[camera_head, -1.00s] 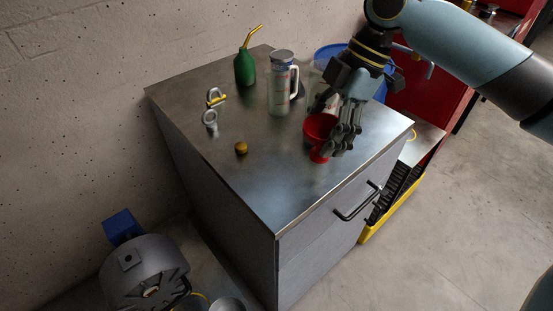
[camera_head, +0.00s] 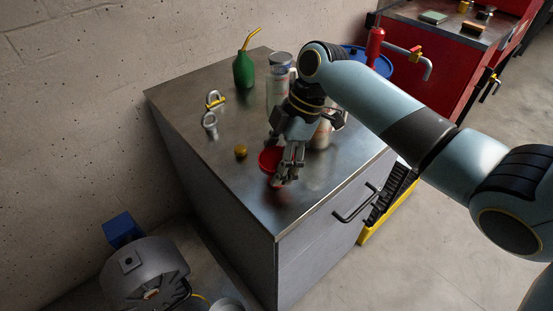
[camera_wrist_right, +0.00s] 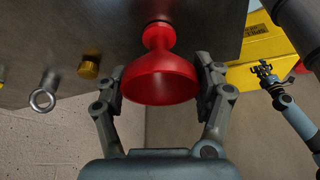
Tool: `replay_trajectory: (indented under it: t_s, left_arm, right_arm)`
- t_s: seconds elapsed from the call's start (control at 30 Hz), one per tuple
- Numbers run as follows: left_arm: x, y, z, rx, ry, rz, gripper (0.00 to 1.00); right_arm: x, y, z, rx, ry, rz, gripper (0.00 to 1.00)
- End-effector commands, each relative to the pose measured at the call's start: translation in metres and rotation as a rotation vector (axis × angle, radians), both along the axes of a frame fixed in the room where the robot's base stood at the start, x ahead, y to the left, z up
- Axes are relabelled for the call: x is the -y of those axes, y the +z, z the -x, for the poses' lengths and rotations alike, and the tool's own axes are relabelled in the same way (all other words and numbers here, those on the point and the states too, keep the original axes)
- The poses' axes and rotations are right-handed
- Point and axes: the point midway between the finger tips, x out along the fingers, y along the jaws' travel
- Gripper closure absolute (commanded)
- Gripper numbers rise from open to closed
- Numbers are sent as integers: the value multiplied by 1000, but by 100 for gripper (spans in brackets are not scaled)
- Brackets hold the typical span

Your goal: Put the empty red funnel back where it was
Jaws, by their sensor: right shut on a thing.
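The red funnel (camera_head: 269,160) is at the front part of the metal-topped cabinet (camera_head: 215,150). My right gripper (camera_head: 287,176) is shut on it and partly hides it in the head view. In the right wrist view the funnel (camera_wrist_right: 160,75) sits between the two fingers of my right gripper (camera_wrist_right: 160,92), its wide bowl toward the camera and its narrow end toward the cabinet top. Whether the funnel touches the top cannot be told.
A small brass cap (camera_head: 241,151) lies left of the funnel. A green oil can (camera_head: 243,70) and a clear jug (camera_head: 279,88) stand at the back. The cabinet's front left top is clear.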

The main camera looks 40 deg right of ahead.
Motion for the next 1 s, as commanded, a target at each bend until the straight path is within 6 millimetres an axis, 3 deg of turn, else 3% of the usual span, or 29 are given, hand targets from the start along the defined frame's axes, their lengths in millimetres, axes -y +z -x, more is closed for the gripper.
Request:
replay_trajectory:
  t_s: [0.17, 0.2, 0.37, 0.77, 1.0]
  left_arm:
    - [0, -2, 0, -1, 0, 0, 60]
    - [0, -1, 0, -1, 0, 0, 60]
    - [1, -1, 1, -1, 0, 1, 60]
    - [1, -1, 0, -1, 1, 2, 60]
    - [2, -4, 0, -1, 1, 2, 60]
  right_arm:
    - [0, -3, 0, 1, 0, 0, 76]
    - [0, -3, 0, 0, 0, 0, 28]
    - [0, -3, 0, 0, -1, 0, 7]
    - [3, 6, 0, 2, -2, 3, 6]
    - [22, 51, 4, 4, 1, 5, 6]
